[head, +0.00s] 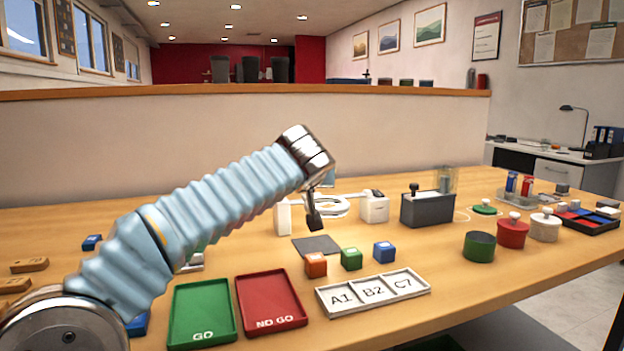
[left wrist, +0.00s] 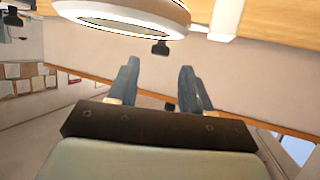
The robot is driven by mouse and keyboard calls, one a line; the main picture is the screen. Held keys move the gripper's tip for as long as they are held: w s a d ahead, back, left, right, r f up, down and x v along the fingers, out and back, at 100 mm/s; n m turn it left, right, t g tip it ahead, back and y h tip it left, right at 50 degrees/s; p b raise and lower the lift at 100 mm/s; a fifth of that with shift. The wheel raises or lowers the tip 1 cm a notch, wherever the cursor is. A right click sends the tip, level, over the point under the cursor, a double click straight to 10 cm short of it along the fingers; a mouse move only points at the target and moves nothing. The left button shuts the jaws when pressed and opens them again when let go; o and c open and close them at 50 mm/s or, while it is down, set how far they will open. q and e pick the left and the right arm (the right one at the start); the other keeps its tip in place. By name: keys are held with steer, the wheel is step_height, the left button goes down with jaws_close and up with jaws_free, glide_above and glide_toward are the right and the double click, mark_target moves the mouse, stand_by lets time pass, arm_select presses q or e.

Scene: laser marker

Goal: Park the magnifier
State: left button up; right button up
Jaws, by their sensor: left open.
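The magnifier shows as a white ring (head: 328,207) at the back middle of the bench in the head view, partly hidden by my left gripper. In the left wrist view its thick white ring (left wrist: 172,12) fills the top, with a small dark tab (left wrist: 160,47) at its edge. My left gripper (head: 314,222) hangs in front of the ring in the head view. In the left wrist view the left gripper's fingers (left wrist: 158,75) are apart with nothing between them; the tab appears just beyond the fingertips. I cannot tell exactly how far off it is. My right gripper is not in view.
A dark grey mat (head: 317,246), an orange block (head: 316,265), a green block (head: 351,258) and a blue block (head: 384,252) lie nearby. In front are green (head: 202,312) and red (head: 271,303) trays and a labelled white tray (head: 373,291). A dark box (head: 427,208) stands right.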

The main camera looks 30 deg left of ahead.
arm_select(q)
steer(key=x, duration=0.5)
steer(key=shift+p, duration=0.35)
steer(key=shift+c, duration=0.3)
jaws_close()
